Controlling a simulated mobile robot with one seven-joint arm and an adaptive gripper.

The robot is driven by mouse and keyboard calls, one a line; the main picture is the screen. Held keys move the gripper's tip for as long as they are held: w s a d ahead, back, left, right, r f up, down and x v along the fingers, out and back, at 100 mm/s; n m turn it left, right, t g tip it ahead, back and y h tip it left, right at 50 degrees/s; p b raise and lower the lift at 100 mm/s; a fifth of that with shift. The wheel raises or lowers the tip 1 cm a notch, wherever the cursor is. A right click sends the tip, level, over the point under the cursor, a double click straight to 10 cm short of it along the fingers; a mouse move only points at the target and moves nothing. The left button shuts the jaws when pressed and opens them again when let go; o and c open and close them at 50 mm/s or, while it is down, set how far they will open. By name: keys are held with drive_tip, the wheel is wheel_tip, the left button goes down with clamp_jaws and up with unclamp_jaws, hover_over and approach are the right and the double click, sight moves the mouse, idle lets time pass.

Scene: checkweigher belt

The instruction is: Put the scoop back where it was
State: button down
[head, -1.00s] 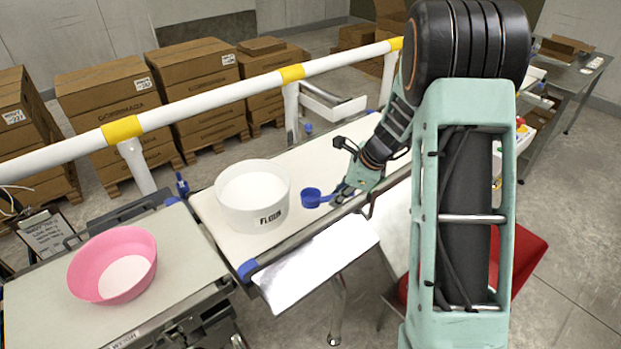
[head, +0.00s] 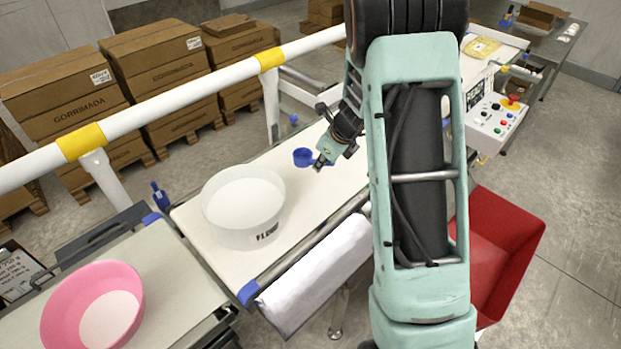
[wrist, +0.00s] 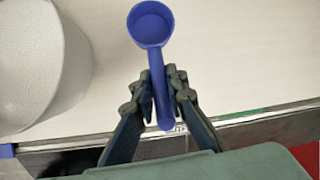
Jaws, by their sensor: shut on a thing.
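The blue scoop (head: 303,157) is over the white belt (head: 330,196) in the head view, to the right of and behind the flour tub. My gripper (head: 322,163) is shut on its handle. In the wrist view the scoop (wrist: 152,25) points away from my gripper (wrist: 163,95), its handle between the two fingers and its empty cup beyond them. I cannot tell whether the scoop touches the belt. The white flour tub (head: 262,234) stands on the belt, and its wall (wrist: 55,60) fills the left of the wrist view. A pink bowl (head: 60,325) with white contents stands on the weigh platform.
A white rail (head: 215,92) with yellow bands runs along the belt's far side. A red bin (head: 510,235) and a control box with buttons (head: 497,122) are at the right. Stacked cartons (head: 60,95) stand behind.

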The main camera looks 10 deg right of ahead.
wheel_tip(320, 180, down, 7)
drive_tip(key=shift+f+b, duration=0.2)
drive_tip(key=shift+b, duration=0.6)
drive_tip(key=shift+f, duration=0.2)
drive_tip(key=c, duration=2)
unclamp_jaws()
drive_tip(key=shift+o, duration=0.3)
drive_tip(key=shift+r, duration=0.15)
drive_tip(key=shift+s+d+r, duration=0.1)
drive_tip(key=shift+r, duration=0.15)
drive_tip(key=p+v, duration=0.1)
drive_tip(key=v, duration=1)
drive_tip(key=shift+s+r, duration=0.25)
